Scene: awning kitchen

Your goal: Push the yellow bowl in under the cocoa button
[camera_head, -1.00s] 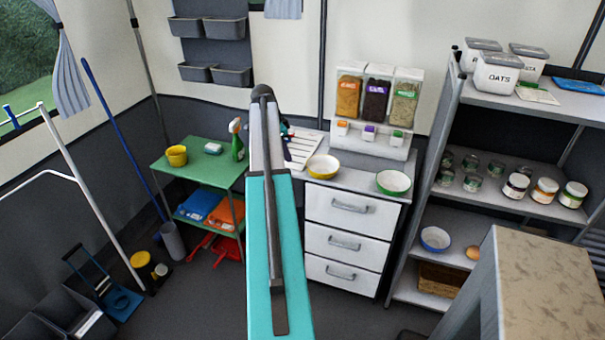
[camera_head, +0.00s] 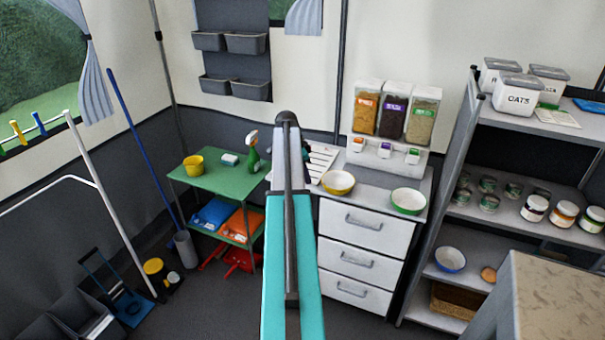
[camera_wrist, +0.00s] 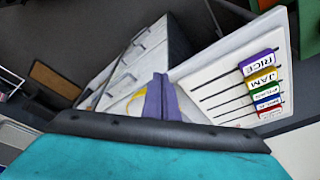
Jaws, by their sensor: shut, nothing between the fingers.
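The yellow bowl (camera_head: 338,183), white inside, stands on the counter left of the dispenser's base. A yellow curve, apparently its rim (camera_wrist: 133,97), shows partly behind my fingers in the wrist view. The dispenser (camera_head: 395,112) has three clear bins; the middle one (camera_head: 393,117) holds dark brown contents under a purple label too small to read. A purple button (camera_head: 384,149) sits below it, between an orange and a green one. My gripper (camera_wrist: 160,84) is shut and empty. In the head view it is mostly hidden behind my arm. I cannot tell whether it touches the bowl.
A green-rimmed bowl (camera_head: 408,201) stands to the right on the counter. A white labelled rack (camera_head: 322,158) lies left of the yellow bowl. A green table (camera_head: 222,181) with a yellow pot and spray bottle stands at left. A grey shelf unit (camera_head: 470,100) stands at right.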

